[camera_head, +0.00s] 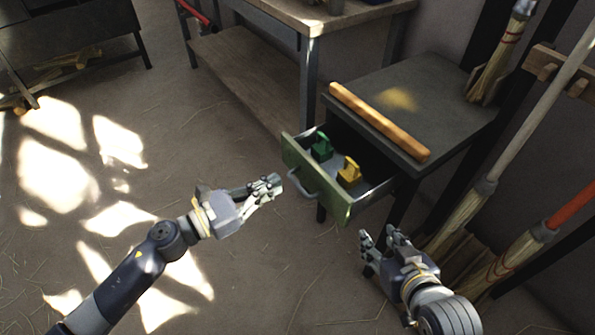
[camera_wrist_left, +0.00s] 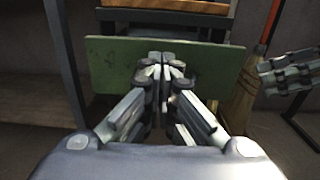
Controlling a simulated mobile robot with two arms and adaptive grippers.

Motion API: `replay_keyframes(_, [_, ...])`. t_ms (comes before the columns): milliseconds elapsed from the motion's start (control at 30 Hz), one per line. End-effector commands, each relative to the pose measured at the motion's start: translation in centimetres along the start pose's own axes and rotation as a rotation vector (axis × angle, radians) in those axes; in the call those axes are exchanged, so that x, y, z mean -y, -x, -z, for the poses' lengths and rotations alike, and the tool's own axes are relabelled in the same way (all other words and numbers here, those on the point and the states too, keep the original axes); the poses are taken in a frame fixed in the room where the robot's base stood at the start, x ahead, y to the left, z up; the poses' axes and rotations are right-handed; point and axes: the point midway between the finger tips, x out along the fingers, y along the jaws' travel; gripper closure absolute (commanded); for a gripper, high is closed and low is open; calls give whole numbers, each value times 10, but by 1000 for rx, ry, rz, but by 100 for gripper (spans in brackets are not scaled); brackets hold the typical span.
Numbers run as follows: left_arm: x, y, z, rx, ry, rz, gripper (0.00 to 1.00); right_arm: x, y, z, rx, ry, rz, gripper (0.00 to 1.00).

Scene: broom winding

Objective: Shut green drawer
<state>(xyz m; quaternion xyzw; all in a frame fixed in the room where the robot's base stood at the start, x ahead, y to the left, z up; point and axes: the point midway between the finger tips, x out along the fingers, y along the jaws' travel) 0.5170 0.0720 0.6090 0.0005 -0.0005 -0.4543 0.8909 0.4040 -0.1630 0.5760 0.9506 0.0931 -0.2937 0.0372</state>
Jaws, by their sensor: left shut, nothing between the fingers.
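The green drawer (camera_head: 303,176) stands pulled out from a dark grey cabinet (camera_head: 413,85), with a grey bar handle on its front. A green object (camera_head: 322,148) and a yellow object (camera_head: 349,172) lie inside it. My left gripper (camera_head: 275,184) is shut and empty, just in front of the drawer's left half. In the left wrist view its closed fingers (camera_wrist_left: 165,65) point at the green drawer front (camera_wrist_left: 112,62); I cannot tell whether they touch it. My right gripper (camera_head: 380,236) is below and right of the drawer, apart from it, with its fingers spread and nothing between them.
A wooden bar (camera_head: 378,120) lies on the cabinet top. A wooden workbench (camera_head: 285,12) with a lower shelf stands behind and left. Brooms (camera_head: 462,215) lean at the right, near my right arm. The floor left of the drawer is clear.

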Motion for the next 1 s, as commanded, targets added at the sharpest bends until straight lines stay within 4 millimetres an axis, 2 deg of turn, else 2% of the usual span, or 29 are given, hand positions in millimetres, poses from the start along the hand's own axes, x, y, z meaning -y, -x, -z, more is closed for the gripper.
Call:
replay_keyframes(33, [0, -12, -2, 3, -2, 2, 100, 0, 0, -1, 8, 0, -1, 60])
replay_keyframes(200, [0, -44, -1, 2, -1, 0, 100, -1, 1, -6, 30, 0, -2, 60])
replay_keyframes(400, [0, -69, 0, 1, 1, -1, 100, -1, 1, -6, 27, 0, -3, 60])
replay_keyframes(533, [0, -75, 0, 0, 1, -1, 100, -1, 1, -5, 23, 0, -3, 60])
replay_keyframes(867, [0, -76, 0, 0, 2, -1, 100, -1, 1, -5, 20, 0, -2, 60])
replay_keyframes(1000, [0, -89, 0, 2, 3, -1, 100, 0, -1, -2, 0, 0, 0, 60])
